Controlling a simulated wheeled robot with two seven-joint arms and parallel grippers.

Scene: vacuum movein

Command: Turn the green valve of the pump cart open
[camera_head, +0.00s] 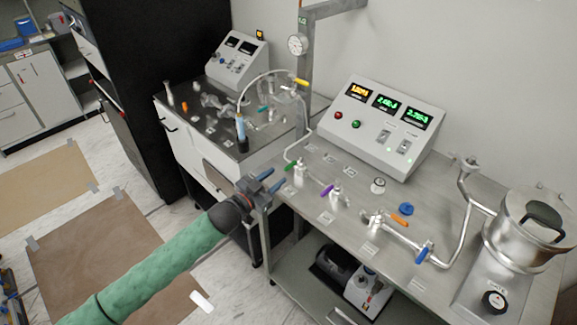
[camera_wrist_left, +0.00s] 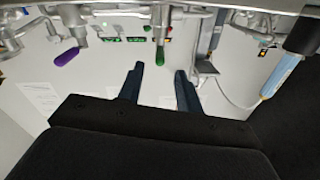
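The green valve (camera_head: 289,166) is on the left part of the steel pump cart (camera_head: 345,228), with a small green lever handle. In the left wrist view, the green handle (camera_wrist_left: 160,54) hangs just beyond and between the two fingertips. My left gripper (camera_head: 272,180) is open and empty at the cart's front left edge, short of the handle, with a visible gap. Its two blue fingers also show in the left wrist view (camera_wrist_left: 160,76). No contact with the valve shows. My right gripper is in neither view.
A purple-handled valve (camera_head: 327,190) stands right of the green one, then orange (camera_head: 402,221) and blue (camera_head: 424,253) handles. A control box (camera_head: 381,124) with lit displays stands behind. A second bench (camera_head: 190,145) with glassware is at left. A pump (camera_head: 350,280) sits on the lower shelf.

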